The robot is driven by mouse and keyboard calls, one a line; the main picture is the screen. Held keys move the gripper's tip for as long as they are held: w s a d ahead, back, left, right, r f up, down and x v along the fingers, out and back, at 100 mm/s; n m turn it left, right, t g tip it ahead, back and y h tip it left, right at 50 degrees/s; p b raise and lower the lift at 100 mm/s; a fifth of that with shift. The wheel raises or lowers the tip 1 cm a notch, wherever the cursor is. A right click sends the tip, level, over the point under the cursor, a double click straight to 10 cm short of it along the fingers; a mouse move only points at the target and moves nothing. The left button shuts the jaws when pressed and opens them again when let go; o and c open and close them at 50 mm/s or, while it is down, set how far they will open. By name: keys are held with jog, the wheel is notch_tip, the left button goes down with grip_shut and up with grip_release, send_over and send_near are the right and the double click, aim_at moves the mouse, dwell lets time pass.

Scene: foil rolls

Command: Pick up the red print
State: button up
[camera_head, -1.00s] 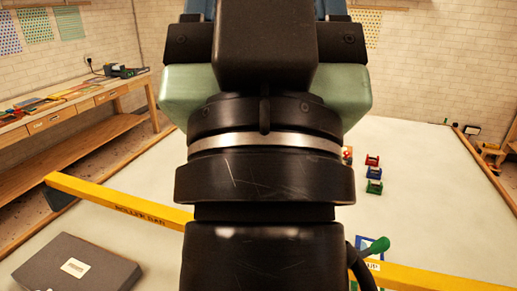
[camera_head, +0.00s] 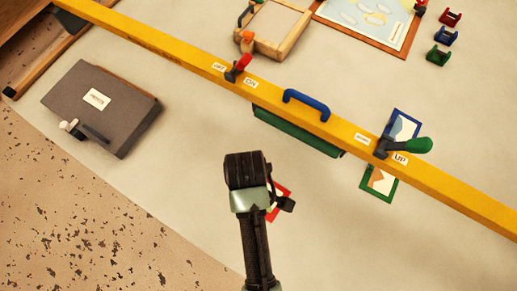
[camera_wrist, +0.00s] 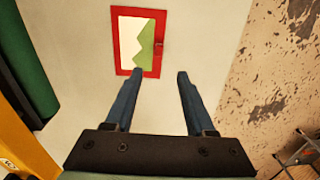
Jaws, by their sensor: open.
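The red print (camera_wrist: 163,58) is a small flat card with a red border and a white and green picture. It lies on the pale table. In the wrist view it is just beyond my gripper (camera_wrist: 160,74). The left fingertip overlaps its near edge in the picture, and the right fingertip is to the right of it. The fingers are apart with nothing between them. I cannot tell how high they are above the card. In the head view only part of the red print (camera_head: 281,188) shows, with my arm hiding the rest.
A yellow roller bar (camera_head: 330,122) with a blue handle and green-knobbed lever crosses the table. A blue-bordered print (camera_head: 403,122) and a green-bordered print (camera_head: 379,191) lie beside it, partly covered. A grey box (camera_head: 75,95) is at left. The table right of my arm is clear.

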jog(key=f, duration=0.6)
jog(key=shift+s+a+f, duration=0.1)
jog(key=shift+s+f, duration=0.15)
jog(key=shift+f, duration=0.05)
jog(key=shift+w+f+p, duration=0.15)
jog(key=shift+f+p, duration=0.05)
jog(key=shift+f, duration=1.25)
jog(key=shift+w+f+p, duration=0.15)
jog(key=shift+f+p, duration=0.05)
jog(key=shift+f, duration=1.25)
jog(key=shift+c, duration=0.2)
grip_shut()
